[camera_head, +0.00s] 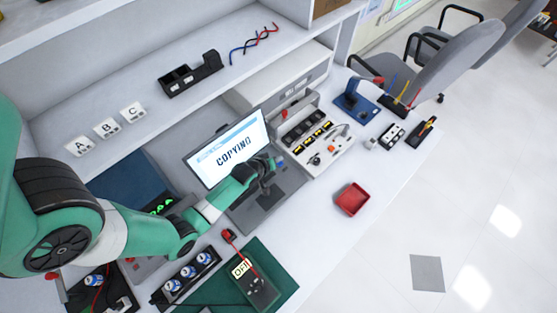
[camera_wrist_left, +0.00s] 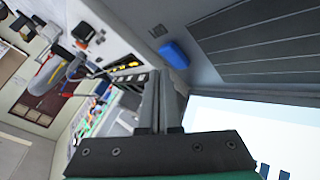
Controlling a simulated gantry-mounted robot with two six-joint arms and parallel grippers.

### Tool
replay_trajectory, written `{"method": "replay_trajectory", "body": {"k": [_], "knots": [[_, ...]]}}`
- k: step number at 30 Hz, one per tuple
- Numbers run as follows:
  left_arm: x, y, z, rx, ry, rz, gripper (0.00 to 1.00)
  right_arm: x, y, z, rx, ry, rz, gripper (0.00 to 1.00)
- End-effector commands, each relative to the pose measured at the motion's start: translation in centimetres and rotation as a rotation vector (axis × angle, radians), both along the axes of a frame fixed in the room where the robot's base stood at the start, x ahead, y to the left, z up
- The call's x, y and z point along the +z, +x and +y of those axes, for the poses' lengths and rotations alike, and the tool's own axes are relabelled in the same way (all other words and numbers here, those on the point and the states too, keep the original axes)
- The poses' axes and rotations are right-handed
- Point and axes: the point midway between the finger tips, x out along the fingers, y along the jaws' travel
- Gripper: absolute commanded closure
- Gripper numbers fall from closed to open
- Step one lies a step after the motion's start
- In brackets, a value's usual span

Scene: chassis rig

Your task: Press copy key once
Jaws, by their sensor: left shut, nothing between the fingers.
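A monitor (camera_head: 230,148) on the bench reads "COPYING"; part of its lit screen also shows in the left wrist view (camera_wrist_left: 250,120). A small blue block (camera_head: 280,163) sits just right of the monitor, and it shows larger in the left wrist view (camera_wrist_left: 174,54). I see no label on it, so I cannot tell for sure that it is the copy key. My left gripper (camera_head: 271,161) is shut and empty in front of the monitor's right edge. Its fingertips (camera_wrist_left: 166,74) are close to the blue block; contact is unclear. My right gripper is not in view.
Right of the monitor stands a grey panel (camera_head: 332,157) with sockets and controls. A red tray (camera_head: 352,199) lies on the bench in front of it. The bench around the red tray is clear.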

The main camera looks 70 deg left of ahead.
Motion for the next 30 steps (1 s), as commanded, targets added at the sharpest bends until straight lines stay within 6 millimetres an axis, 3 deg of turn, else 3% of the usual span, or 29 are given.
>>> {"method": "replay_trajectory", "body": {"k": [8, 22, 30], "knots": [[0.2, 0.0, 0.0, 0.000, 0.000, 0.000, 1.00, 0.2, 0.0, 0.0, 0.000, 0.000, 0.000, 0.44], [4.9, 0.0, 0.0, 0.000, 0.000, 0.000, 1.00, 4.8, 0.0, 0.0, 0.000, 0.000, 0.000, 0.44], [4.9, 0.0, 0.0, 0.000, 0.000, 0.000, 1.00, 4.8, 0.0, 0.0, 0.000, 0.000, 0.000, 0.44]]}}
